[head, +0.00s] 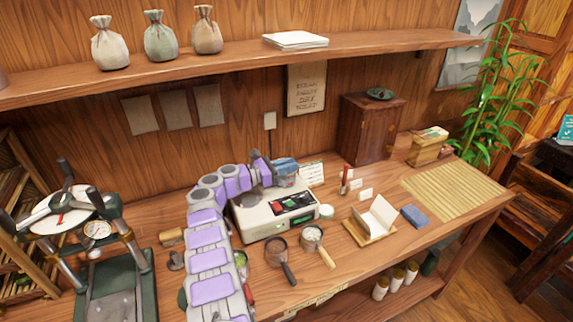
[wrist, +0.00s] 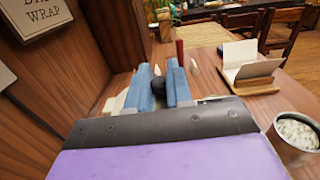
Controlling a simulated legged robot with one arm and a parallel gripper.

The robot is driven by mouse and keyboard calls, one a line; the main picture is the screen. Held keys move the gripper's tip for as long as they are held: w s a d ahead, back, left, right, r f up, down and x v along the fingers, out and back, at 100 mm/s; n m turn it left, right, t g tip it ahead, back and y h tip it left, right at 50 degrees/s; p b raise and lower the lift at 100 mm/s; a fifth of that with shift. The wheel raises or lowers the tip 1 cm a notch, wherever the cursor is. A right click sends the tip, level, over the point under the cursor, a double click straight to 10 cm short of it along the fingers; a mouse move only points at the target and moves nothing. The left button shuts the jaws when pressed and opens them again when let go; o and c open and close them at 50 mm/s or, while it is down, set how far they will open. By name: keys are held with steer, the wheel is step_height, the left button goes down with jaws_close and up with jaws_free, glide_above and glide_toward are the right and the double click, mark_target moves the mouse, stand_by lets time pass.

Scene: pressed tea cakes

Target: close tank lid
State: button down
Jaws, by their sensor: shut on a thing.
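The cream machine (head: 275,212) with a dark button panel stands on the bench in the middle of the head view. My gripper (head: 286,164) is over its back right part, where a bluish, clear-looking tank (head: 289,181) shows just under the fingers. In the wrist view my gripper (wrist: 160,72) has its two blue fingers closed around a small dark round knob (wrist: 158,86), which looks like the tank lid's knob. The lid itself is mostly hidden by the fingers and wrist, so I cannot tell its angle.
Two round strainer-like pans, one dark (head: 277,252) and one filled with pale bits (head: 312,238), lie in front of the machine. An open booklet on a stand (head: 375,220) and a wooden cabinet (head: 368,128) are to the right. A shelf (head: 240,60) runs above.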

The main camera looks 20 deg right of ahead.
steer(key=shift+f, duration=0.2)
stand_by(0.3)
steer(key=c, duration=1.1)
jaws_free()
steer(key=shift+w, duration=0.1)
steer(key=a+p, duration=0.1)
steer(key=a, duration=0.6)
steer(key=shift+a+f, duration=0.1)
steer(key=shift+a, duration=0.25)
steer(key=shift+d, duration=0.1)
